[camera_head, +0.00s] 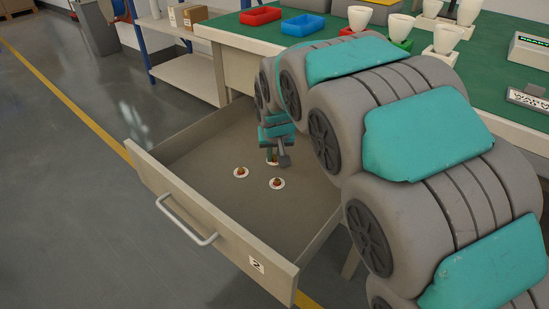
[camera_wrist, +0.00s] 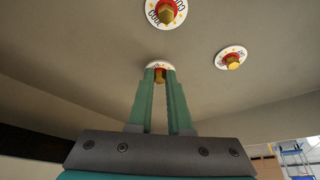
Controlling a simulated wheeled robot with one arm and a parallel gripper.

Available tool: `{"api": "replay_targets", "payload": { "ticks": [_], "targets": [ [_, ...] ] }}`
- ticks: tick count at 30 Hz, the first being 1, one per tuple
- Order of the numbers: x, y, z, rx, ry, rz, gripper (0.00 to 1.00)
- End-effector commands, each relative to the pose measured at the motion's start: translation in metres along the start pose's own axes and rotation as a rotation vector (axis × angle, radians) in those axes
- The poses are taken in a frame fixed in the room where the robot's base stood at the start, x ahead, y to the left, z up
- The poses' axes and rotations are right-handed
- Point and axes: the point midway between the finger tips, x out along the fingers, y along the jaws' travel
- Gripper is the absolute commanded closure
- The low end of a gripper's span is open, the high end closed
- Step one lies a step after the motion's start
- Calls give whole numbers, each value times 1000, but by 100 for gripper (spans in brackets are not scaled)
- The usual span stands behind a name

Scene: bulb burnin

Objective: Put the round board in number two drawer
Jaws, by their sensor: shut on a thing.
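The number two drawer (camera_head: 232,248), labelled 2 on its front, is pulled open. My gripper (camera_head: 274,157) is down inside it, toward the back. In the wrist view, my gripper's green fingers (camera_wrist: 160,78) are closed on the brass centre post of a round board (camera_wrist: 158,64), a white disc with a red ring. This held board (camera_head: 272,162) is partly hidden by the gripper in the head view. It is at or just above the drawer floor; I cannot tell if it touches. Two similar round boards, one left (camera_head: 241,172) and one nearer the front (camera_head: 277,183), lie flat on the floor.
The green-topped bench (camera_head: 262,33) above the drawer carries a red tray (camera_head: 260,15), a blue tray (camera_head: 303,25), several white cups and a display box (camera_head: 530,50). My arm reaches over the drawer's right side. The drawer's left part is clear.

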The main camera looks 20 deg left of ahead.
Motion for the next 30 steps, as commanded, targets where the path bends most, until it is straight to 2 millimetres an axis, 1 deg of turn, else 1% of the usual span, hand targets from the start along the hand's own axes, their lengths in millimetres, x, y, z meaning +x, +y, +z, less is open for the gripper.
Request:
{"api": "replay_targets", "payload": {
  "ticks": [1, 3, 10, 14, 15, 22, 30],
  "targets": [
    [7, 0, 4, 0, -3, 0, 100],
    [11, 0, 6, 0, -4, 1, 100],
    [11, 0, 5, 0, -2, 0, 100],
    [14, 0, 7, 0, -3, 1, 100],
    [13, 0, 6, -1, -2, 1, 78],
    [13, 0, 6, -1, -2, 0, 53],
    [12, 0, 6, -1, -1, 0, 53]
  ]
}}
